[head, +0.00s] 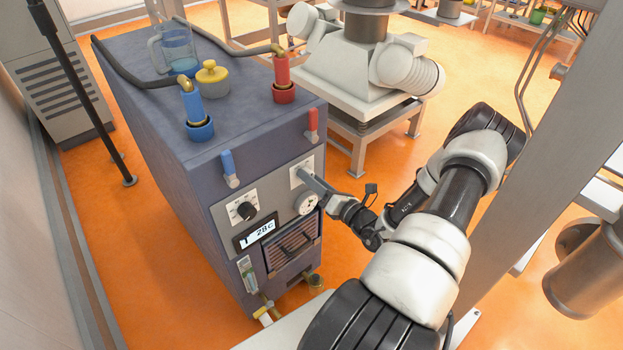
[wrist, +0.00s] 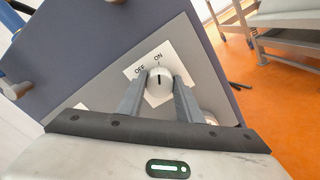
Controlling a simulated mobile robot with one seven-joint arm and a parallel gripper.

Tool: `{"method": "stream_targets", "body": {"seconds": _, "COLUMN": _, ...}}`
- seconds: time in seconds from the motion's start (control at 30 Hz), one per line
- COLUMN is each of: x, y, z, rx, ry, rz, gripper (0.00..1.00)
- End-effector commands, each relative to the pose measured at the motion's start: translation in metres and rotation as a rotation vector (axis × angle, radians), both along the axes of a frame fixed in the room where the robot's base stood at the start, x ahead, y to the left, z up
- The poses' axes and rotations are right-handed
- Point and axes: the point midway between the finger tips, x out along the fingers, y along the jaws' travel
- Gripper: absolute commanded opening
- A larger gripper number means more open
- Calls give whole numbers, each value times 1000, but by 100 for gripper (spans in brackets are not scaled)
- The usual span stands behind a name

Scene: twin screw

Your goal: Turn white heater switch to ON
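The white heater switch (wrist: 158,78) is a round white knob on a white plate marked OFF and ON in the wrist view. Its dark mark points up in the picture, roughly toward the ON label. My gripper (wrist: 160,80) has one finger on each side of the knob, and both fingertips appear to press against it. In the head view, my gripper (head: 308,180) reaches from the right to the plate on the heater's front panel, and hides the knob there.
The blue-grey heater box (head: 170,130) carries a black dial (head: 245,210), a display reading 28C (head: 258,235) and a gauge (head: 306,204) just below my gripper. Blue (head: 229,167) and red (head: 312,124) levers sit above. A white machine (head: 365,65) stands behind.

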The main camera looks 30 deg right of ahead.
Motion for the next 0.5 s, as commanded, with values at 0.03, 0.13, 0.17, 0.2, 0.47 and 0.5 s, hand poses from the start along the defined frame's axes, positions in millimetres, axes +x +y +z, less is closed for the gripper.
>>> {"method": "stream_targets", "body": {"seconds": 0.03, "x": -1, "y": 0, "z": -1, "rx": 3, "ry": 2, "rz": -1, "gripper": 39}}
{"method": "stream_targets", "body": {"seconds": 0.13, "x": -1, "y": 0, "z": -1, "rx": 2, "ry": 2, "rz": -1, "gripper": 51}}
{"method": "stream_targets", "body": {"seconds": 0.17, "x": -1, "y": 0, "z": -1, "rx": 2, "ry": 2, "rz": -1, "gripper": 51}}
{"method": "stream_targets", "body": {"seconds": 0.2, "x": -1, "y": 0, "z": -1, "rx": 1, "ry": 2, "rz": 0, "gripper": 51}}
{"method": "stream_targets", "body": {"seconds": 0.47, "x": -3, "y": -1, "z": 0, "rx": 0, "ry": 1, "rz": -1, "gripper": 51}}
{"method": "stream_targets", "body": {"seconds": 0.5, "x": -6, "y": -1, "z": 0, "rx": 0, "ry": 1, "rz": -1, "gripper": 51}}
